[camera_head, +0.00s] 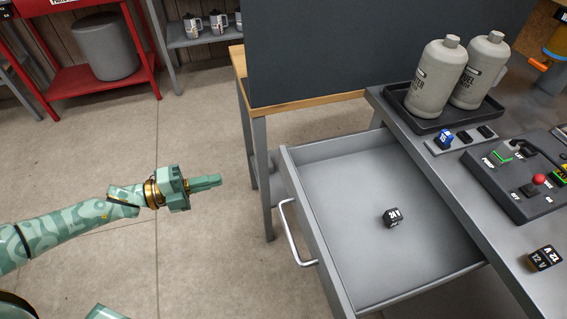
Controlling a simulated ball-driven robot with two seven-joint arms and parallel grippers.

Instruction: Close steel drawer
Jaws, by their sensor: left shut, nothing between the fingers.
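The steel drawer (340,178) is pulled far out from under the steel bench and stands open. Its bar handle (293,236) is on its left front face. A small black block marked 24 V (393,217) lies on the drawer floor. My left gripper (207,183) is shut and empty, in the air to the left of the drawer front, apart from the handle and pointing right. My right gripper is not in view.
The steel bench top (455,215) holds a tray with two grey bottles (436,77), a control box (520,178) and a 12 V block (544,259). A dark panel (310,50) stands behind. A red cart (75,75) is at the far left. The floor left of the drawer is clear.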

